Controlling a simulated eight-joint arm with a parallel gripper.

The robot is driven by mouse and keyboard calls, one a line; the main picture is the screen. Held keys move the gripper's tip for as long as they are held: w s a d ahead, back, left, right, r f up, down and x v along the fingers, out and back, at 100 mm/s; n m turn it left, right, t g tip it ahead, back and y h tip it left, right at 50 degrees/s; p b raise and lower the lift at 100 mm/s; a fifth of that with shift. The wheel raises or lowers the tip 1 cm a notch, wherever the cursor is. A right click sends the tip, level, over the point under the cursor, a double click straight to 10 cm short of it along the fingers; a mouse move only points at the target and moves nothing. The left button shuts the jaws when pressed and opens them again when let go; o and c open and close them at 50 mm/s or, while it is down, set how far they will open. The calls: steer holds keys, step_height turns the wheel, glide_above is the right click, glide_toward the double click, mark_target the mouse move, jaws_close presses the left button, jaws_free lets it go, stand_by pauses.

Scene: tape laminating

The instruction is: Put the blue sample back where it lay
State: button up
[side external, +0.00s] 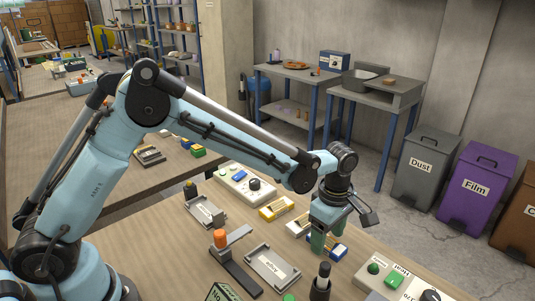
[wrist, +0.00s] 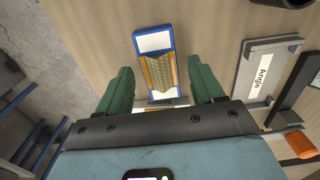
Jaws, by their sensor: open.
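The blue sample (wrist: 151,38) lies on the table, a blue-edged block with white ends and a gold ribbed middle. In the side external view it (side external: 340,250) shows only partly beside the fingers. My gripper (wrist: 163,78) is open, with its green fingers apart on either side of the sample's near part. In the side external view my gripper (side external: 326,238) points down, low over the table at the sample. I cannot tell whether a finger touches it. A label under the sample's near end is mostly hidden by my gripper's body.
A yellow sample (side external: 277,208) and a pale one (side external: 299,224) lie behind my gripper. A grey tray marked Angle (side external: 272,265) and an orange-handled lever (side external: 221,240) stand to the left. A white control box (side external: 395,279) is at front right. Bins stand beyond the table.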

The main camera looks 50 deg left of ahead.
step_height(320, 180, up, 12)
steer(key=f, duration=0.1)
steer(key=s+a+r+m+t, duration=0.4)
steer(key=s+a+r+m, duration=0.1)
steer(key=s+a+m, duration=0.4)
steer(key=s+a+f+m+t, duration=0.3)
steer(key=s+a+m, duration=0.3)
steer(key=m, duration=0.3)
steer(key=shift+s+a, duration=0.25)
steer(key=shift+a, duration=0.15)
stand_by(0.6)
